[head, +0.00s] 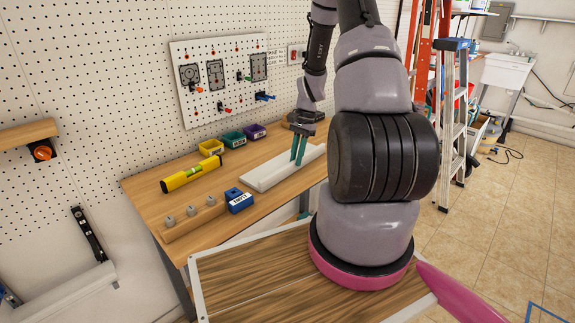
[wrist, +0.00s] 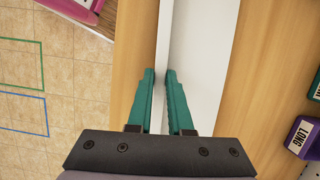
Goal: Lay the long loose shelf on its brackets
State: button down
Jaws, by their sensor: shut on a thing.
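The long white shelf (head: 268,178) lies along the wooden workbench, in front of the small bins. My gripper (head: 299,150) comes down on its far part, with its teal fingers pointing down. In the wrist view the shelf (wrist: 205,60) runs up the picture, and my gripper (wrist: 162,95) has one finger on each side of a narrow upright strip of it. The fingers are shut on this strip. I cannot tell in these views whether the shelf is lifted off the bench. I cannot make out the brackets with certainty.
A wooden wall shelf (head: 28,133) and a white ledge (head: 65,290) are at left.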

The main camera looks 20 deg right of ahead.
notch_tip(320, 180, up, 10)
dwell(0.6)
dwell(0.4)
